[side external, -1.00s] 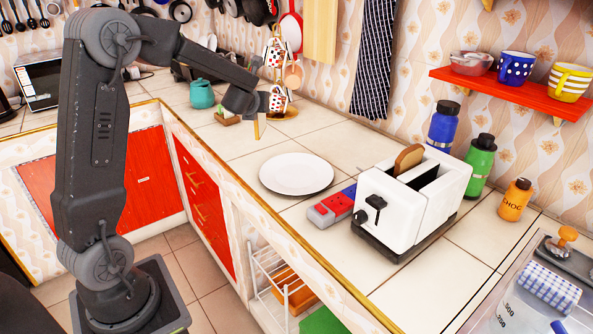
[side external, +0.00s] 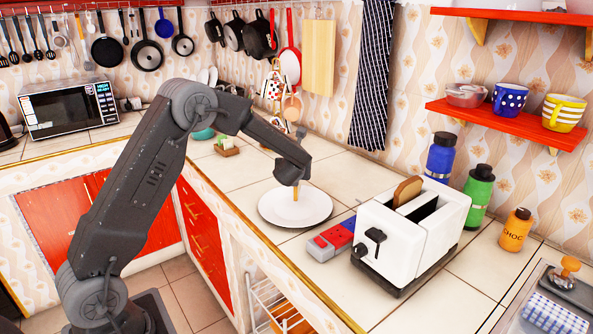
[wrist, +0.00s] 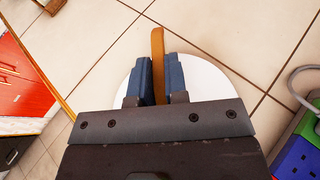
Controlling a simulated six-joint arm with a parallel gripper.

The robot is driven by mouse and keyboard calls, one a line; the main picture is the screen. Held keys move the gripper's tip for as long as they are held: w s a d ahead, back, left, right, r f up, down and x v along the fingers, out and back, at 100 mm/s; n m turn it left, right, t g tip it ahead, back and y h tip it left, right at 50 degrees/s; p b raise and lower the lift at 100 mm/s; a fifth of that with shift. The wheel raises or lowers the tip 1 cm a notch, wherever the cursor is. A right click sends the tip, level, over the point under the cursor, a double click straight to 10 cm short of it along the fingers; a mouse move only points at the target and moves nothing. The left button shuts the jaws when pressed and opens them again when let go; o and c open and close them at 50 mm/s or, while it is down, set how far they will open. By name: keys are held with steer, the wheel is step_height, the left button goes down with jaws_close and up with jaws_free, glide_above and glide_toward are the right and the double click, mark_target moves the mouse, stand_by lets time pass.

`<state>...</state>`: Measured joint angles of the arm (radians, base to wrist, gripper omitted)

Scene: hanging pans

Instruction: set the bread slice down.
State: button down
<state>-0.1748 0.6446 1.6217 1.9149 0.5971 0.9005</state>
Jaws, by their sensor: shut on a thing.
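A bread slice (side external: 295,193), seen nearly edge-on as a thin brown strip, is held upright in my gripper (side external: 293,182). In the wrist view the slice (wrist: 158,50) stands between the two blue fingers of my gripper (wrist: 160,75), which are shut on it. The white plate (side external: 275,212) lies below; in the wrist view its rim (wrist: 215,80) shows behind the fingers. The slice's lower end is over the plate; I cannot tell whether it touches. A second bread slice (side external: 407,190) sticks up from the white toaster (side external: 385,222).
Blue (side external: 441,157), green (side external: 479,190) and orange (side external: 516,230) bottles stand along the wall to the right. A mug tree (side external: 275,90) stands behind.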

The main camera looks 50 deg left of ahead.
steer(key=shift+f, duration=0.5)
steer(key=shift+f, duration=0.2)
steer(key=c, duration=1.1)
jaws_free()
steer(key=shift+c, duration=0.2)
